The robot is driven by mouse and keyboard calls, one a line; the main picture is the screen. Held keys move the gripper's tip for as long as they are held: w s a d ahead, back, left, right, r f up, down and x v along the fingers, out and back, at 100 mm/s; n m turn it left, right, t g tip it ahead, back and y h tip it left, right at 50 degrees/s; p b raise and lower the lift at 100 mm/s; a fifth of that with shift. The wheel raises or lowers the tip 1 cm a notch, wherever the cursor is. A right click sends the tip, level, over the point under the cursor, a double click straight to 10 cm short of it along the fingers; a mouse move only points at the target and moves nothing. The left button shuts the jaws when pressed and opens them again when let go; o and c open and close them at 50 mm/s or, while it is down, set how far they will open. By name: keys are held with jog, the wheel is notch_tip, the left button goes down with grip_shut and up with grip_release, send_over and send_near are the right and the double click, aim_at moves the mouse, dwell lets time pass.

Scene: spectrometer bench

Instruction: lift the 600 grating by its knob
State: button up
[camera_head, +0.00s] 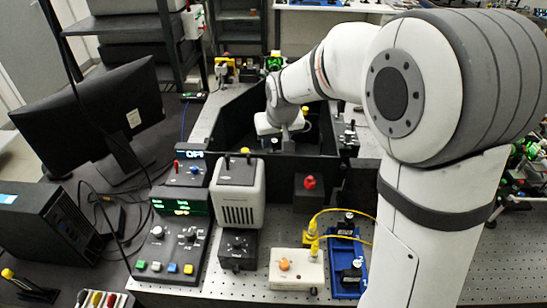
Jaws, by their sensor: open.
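My gripper (287,141) is at the end of my arm, low inside the black-walled spectrometer enclosure (230,108) at the upper middle. It is open; its fingertips are mostly hidden by the arm and the near wall, and I see nothing held. I cannot make out which piece is the 600 grating, nor its knob, and cannot tell what lies under the gripper. A blue tray (338,248) at the front holds dark pieces with black tops and small labels that I cannot read.
A white box with an orange knob (297,268) stands beside the blue tray, with yellow cables (333,212) above. A grey-white lamp housing (238,192), control panels (172,252) and a monitor (88,115) are to the left. Bare perforated bench (510,255) shows at right.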

jog(key=shift+c, duration=0.4)
grip_shut()
jog(key=shift+r, duration=0.1)
